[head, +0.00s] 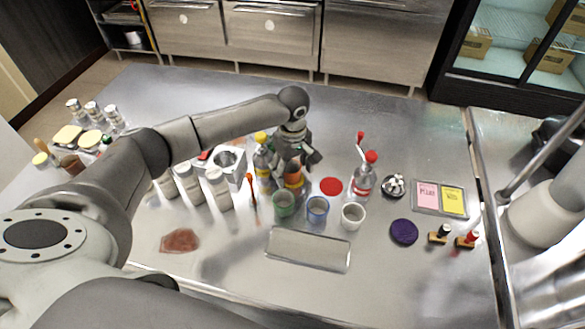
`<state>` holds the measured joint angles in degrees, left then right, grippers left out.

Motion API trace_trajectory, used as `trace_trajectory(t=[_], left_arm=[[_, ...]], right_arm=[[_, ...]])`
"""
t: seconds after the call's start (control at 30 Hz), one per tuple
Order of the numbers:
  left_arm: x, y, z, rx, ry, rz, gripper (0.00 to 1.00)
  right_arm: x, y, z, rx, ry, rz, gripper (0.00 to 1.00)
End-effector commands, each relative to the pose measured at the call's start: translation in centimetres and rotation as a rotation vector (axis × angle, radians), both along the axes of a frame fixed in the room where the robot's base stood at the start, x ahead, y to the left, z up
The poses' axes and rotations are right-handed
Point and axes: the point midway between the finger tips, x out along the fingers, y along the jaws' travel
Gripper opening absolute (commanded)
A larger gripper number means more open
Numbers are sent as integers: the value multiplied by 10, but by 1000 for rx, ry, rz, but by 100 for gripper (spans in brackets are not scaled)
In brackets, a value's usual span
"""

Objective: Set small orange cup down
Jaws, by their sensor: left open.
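The small orange cup (294,180) is on the metal counter, just behind a green cup (284,204) and a blue cup (317,209). My left gripper (296,163) is over the orange cup, its fingers open close around the rim. The fingers hide the cup's upper part, and I cannot tell whether they touch it. The cup looks upright. A white cup (352,216) stands to the right of the blue one. My right gripper is not in view.
A yellow-capped bottle (262,160) stands close left of the gripper. A metal tray (308,250) lies in front of the cups. Counter behind the gripper is clear.

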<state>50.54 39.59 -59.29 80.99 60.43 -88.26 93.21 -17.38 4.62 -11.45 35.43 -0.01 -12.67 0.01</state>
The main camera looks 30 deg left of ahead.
Motion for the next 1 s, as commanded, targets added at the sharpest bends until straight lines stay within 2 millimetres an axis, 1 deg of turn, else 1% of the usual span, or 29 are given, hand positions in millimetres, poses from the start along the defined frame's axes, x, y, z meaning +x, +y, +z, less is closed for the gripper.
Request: trace_trajectory(t=[0.07,0.17,0.4,0.5,0.6,0.7,0.77,1.0], left_arm=[[1,0,5,0,-2,0,70],[1,0,18,-1,-4,0,70],[2,0,70,-1,-6,-1,70],[1,-1,89,-1,-4,0,70],[1,-1,105,-2,-3,1,70],[1,-1,115,-2,-3,0,70],[0,-1,119,-1,-1,0,70],[0,-1,122,-1,1,0,70]], right_arm=[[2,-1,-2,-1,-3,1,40],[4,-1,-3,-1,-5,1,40],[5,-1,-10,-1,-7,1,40],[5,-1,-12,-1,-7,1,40],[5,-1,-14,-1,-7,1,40],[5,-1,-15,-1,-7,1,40],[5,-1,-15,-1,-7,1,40],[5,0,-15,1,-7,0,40]])
